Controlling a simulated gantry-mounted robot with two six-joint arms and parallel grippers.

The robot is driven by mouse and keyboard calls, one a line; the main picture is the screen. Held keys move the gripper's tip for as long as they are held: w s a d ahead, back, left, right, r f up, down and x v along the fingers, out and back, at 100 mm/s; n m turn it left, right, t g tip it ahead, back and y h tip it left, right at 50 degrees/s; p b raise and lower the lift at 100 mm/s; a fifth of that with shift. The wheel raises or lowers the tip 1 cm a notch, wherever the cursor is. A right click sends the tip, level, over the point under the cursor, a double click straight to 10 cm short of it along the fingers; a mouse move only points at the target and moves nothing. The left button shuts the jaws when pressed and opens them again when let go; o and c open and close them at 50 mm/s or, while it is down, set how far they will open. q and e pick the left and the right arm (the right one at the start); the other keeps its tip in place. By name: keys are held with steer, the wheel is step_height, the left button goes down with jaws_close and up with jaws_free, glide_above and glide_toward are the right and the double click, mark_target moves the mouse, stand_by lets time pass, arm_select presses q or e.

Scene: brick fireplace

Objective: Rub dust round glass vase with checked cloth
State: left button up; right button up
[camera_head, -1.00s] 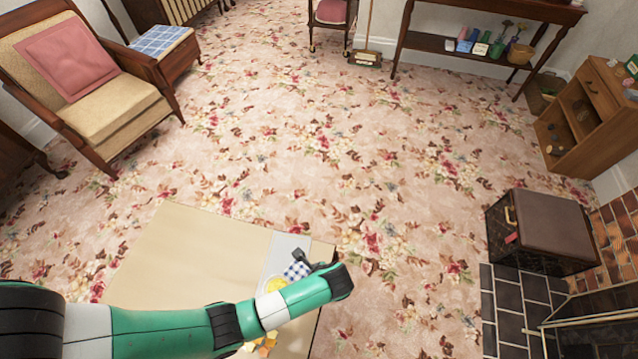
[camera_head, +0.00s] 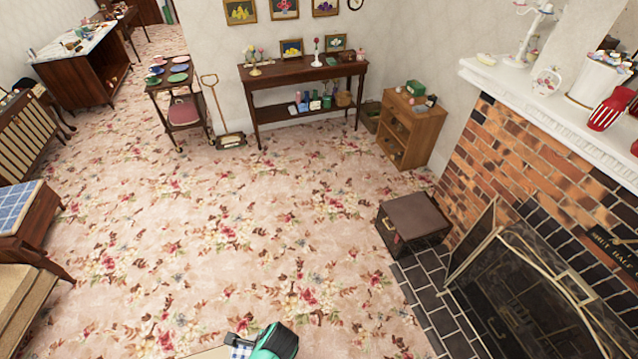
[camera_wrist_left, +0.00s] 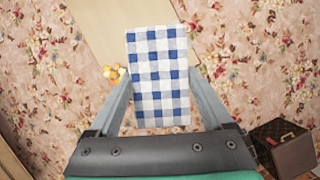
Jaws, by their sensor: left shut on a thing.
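My left gripper (camera_head: 237,346) is at the bottom edge of the head view, mostly cut off behind my green arm. In the left wrist view, its two grey fingers (camera_wrist_left: 158,78) are shut on the blue-and-white checked cloth (camera_wrist_left: 158,60), which hangs flat between them. A small piece of the cloth (camera_head: 241,353) also shows in the head view. A round pale vase with a flower pattern (camera_head: 546,82) stands on the white mantel; I cannot tell whether it is glass. My right gripper is out of view.
The white mantel (camera_head: 535,101) also carries a candelabra (camera_head: 524,40) and a red-and-white striped item (camera_head: 611,108). A brown trunk (camera_head: 414,216) stands by the black hearth tiles (camera_head: 424,290). The flowered carpet in the middle is clear. A dark side table (camera_head: 300,75) stands at the back wall.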

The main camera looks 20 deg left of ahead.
arm_select(q)
step_height(320, 180, up, 11)
steer(key=p, duration=0.8)
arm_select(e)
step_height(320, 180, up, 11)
